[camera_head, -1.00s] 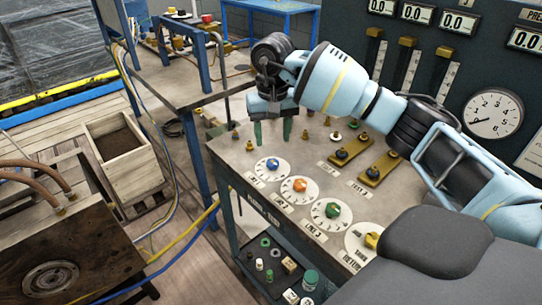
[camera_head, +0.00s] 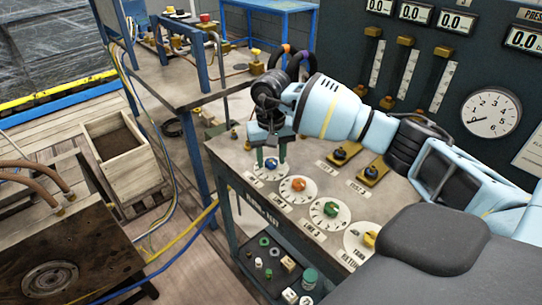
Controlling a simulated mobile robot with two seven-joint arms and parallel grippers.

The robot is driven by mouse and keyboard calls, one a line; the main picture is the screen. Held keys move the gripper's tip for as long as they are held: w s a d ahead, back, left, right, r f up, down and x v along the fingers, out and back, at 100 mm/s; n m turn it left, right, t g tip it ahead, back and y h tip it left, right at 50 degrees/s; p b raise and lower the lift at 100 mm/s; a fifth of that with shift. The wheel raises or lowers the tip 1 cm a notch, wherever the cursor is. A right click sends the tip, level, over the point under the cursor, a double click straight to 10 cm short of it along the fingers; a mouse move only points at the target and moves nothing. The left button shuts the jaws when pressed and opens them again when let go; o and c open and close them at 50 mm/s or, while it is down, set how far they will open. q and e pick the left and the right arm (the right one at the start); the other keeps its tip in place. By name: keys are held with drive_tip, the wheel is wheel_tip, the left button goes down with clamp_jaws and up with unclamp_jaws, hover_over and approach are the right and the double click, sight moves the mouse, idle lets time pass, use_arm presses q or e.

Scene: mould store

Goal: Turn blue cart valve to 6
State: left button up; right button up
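The blue valve knob (camera_head: 270,163) sits on a round white dial plate (camera_head: 258,171) at the far left of a row of dials on the cart top (camera_head: 228,149). The dial's numbers and the knob's pointer are too small to read. My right gripper (camera_head: 271,156) points down over this dial, its two green fingertips apart. The fingertips are at either side of the blue knob in the picture. I cannot tell whether they touch it or hover above it. My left gripper is not in view.
An orange knob (camera_head: 298,184), a green knob (camera_head: 331,209) and a yellow knob (camera_head: 369,238) follow along the row. Brass blocks with black knobs (camera_head: 371,173) stand behind. A gauge panel (camera_head: 460,68) rises at the back right. A lower shelf (camera_head: 262,285) holds small parts.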

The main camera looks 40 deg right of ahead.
drive_tip(key=c, duration=0.7)
